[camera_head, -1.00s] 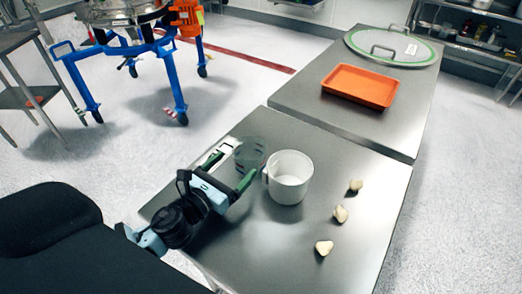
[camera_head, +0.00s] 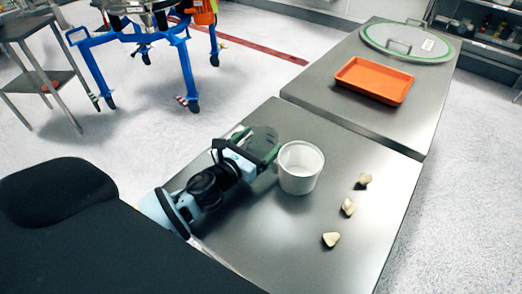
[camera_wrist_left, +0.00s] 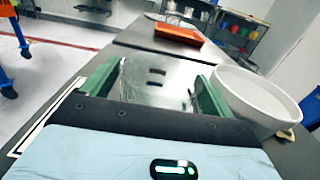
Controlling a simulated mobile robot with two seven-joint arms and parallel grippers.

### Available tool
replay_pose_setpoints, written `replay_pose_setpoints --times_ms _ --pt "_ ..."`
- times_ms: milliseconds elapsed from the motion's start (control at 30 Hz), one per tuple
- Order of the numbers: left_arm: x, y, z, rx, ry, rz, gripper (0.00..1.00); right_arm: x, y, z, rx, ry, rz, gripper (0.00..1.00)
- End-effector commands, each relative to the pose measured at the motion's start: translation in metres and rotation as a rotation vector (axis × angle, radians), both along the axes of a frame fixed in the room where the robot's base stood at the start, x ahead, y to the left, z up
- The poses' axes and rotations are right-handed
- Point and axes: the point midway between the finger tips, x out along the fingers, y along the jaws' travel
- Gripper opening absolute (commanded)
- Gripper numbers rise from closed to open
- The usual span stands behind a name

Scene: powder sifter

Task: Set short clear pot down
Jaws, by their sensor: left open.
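The short clear pot (camera_head: 264,136) is see-through and stands at the left edge of the near steel table, left of a white pot (camera_head: 300,169). My left gripper (camera_head: 256,144) is open, with its green fingers on either side of the clear pot. In the left wrist view, the clear pot (camera_wrist_left: 158,72) shows between the two green fingers, and the white pot (camera_wrist_left: 256,98) is just right of the right finger. Whether the fingers touch the clear pot's wall, I cannot tell. The pot's base is hidden by the gripper. My right gripper is not in view.
Several pale lumps (camera_head: 348,207) lie right of the white pot on the near table (camera_head: 300,225). An orange tray (camera_head: 375,80) and a round lid with handles (camera_head: 405,42) lie on the far table. A blue-legged frame (camera_head: 175,50) stands on the floor at left.

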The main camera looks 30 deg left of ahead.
Motion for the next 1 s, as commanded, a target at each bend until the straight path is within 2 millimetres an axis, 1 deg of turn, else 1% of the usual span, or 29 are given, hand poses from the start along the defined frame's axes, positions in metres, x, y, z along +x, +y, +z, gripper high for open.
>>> replay_pose_setpoints --times_ms 33,133,400,600,667,867,1000 --pt "0.0059 -0.0012 0.0011 -0.001 -0.002 0.0 0.87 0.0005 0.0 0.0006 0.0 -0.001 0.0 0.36" --pt "0.0117 -0.0027 0.0002 -0.001 0.0 -0.002 0.87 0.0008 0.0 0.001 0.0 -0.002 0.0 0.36" --pt "0.0132 -0.0028 -0.0004 0.0 0.001 -0.002 0.87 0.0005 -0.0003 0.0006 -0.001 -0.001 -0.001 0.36" --pt "0.0131 -0.0026 -0.0004 0.0 0.001 -0.002 0.6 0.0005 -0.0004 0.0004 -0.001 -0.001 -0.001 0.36" --pt "0.0132 -0.0026 -0.0001 0.0 0.0 -0.002 0.53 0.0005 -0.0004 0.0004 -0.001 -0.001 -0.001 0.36" --pt "0.0131 -0.0025 0.0004 0.0 0.0 -0.001 0.53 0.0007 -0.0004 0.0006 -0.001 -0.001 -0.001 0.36" --pt "0.0134 -0.0022 0.0064 0.002 -0.002 -0.001 0.53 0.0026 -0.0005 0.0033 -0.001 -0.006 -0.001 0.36"
